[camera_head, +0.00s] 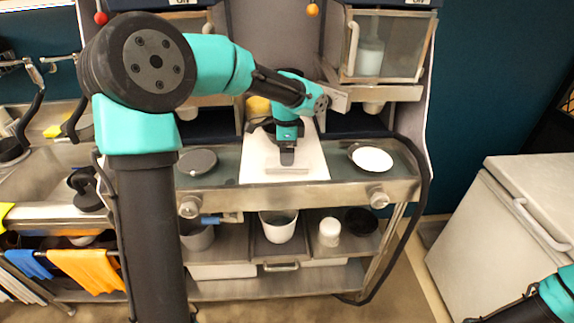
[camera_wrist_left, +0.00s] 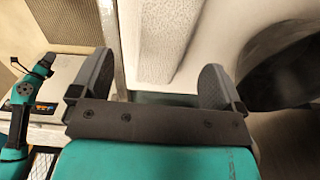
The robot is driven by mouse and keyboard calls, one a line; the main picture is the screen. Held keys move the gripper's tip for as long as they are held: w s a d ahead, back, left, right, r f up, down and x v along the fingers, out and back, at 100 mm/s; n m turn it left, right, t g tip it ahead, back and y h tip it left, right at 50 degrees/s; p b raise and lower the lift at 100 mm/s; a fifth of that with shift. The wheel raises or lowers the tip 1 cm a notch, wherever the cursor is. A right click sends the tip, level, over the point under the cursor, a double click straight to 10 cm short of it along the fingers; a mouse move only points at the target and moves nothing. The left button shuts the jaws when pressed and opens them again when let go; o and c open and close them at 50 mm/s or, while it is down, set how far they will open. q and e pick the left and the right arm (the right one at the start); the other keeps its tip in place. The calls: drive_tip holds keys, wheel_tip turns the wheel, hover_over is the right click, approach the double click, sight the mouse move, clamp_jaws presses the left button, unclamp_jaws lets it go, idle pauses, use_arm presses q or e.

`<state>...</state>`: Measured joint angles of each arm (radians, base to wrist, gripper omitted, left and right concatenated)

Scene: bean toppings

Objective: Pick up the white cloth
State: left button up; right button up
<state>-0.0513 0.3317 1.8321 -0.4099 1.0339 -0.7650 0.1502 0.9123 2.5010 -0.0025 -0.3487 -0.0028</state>
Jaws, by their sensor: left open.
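My left gripper (camera_head: 288,157) points down over the white board (camera_head: 255,165) on the middle counter. In the left wrist view the gripper (camera_wrist_left: 155,85) is open, its two fingers wide apart. A pale, rough-textured slab (camera_wrist_left: 155,40) shows between and beyond the fingers; it looks like folded white cloth, but I cannot tell for sure. A pale strip (camera_head: 288,171) lies near the board's front edge below the gripper. A whitish cloth (camera_head: 20,288) also hangs at the lower left. My right arm shows at the lower right edge; its jaws are not clear.
A white plate (camera_head: 371,158) lies right of the board and a grey round lid (camera_head: 197,161) left of it. Orange (camera_head: 88,268) and blue (camera_head: 28,264) cloths hang at the left. A white bin (camera_head: 278,227) stands below. A white chest (camera_head: 510,225) stands right.

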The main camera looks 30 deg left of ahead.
use_arm(q)
wheel_tip(320, 180, down, 5)
drive_tip(key=shift+w, duration=0.15)
idle(0.5)
drive_tip(key=c, duration=1)
